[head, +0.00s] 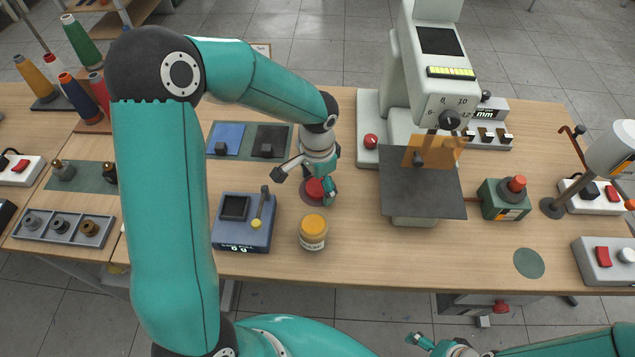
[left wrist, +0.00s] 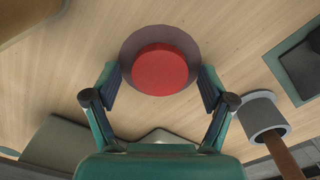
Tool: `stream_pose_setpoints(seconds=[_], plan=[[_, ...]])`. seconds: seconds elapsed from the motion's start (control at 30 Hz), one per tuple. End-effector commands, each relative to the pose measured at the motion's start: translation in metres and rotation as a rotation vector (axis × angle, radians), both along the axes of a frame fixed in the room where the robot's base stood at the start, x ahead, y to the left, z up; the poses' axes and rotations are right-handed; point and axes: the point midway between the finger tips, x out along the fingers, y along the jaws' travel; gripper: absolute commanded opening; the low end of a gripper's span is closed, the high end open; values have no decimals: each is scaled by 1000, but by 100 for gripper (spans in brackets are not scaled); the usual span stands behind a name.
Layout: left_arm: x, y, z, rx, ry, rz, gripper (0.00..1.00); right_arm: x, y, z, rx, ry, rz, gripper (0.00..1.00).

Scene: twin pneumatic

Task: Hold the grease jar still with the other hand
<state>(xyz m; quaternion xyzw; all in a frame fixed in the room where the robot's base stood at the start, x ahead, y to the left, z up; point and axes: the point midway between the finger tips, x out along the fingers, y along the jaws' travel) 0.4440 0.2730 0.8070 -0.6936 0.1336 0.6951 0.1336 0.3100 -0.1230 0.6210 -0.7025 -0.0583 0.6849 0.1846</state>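The grease jar (head: 313,232), a pale jar with a yellow-orange lid, stands upright on the wooden table, just in front of my left gripper. My left gripper (head: 318,190) points down over a red round piece (head: 317,187) on a dark disc. In the left wrist view, the red piece (left wrist: 160,70) lies ahead, between the spread fingertips of my left gripper (left wrist: 158,88). The fingers are open and hold nothing. My right gripper (head: 437,344) is at the bottom edge, away from the jar; its finger opening is unclear.
A blue box (head: 244,237) with a lever stands left of the jar. A pale press-like machine (head: 425,60) with a dark plate (head: 420,183) stands to the right. A green box with a red button (head: 505,200) is farther right. The table between jar and plate is clear.

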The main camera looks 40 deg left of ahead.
Motion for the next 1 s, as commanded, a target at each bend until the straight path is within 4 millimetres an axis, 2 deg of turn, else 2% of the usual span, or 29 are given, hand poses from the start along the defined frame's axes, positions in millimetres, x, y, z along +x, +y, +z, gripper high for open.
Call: stream_pose_setpoints(seconds=[0.37, 0.57, 0.8, 1.0], plan=[[1, 0, 7, 0, -2, 1, 83, 0, 0, 3, 0, 0, 0, 84], [1, 0, 38, 0, -4, 1, 83, 0, 0, 4, 0, 0, 0, 84], [1, 0, 88, 1, -6, 1, 83, 0, 0, 7, 0, 0, 0, 84], [1, 0, 115, 0, -2, 0, 83, 0, 0, 8, 0, 0, 0, 84]])
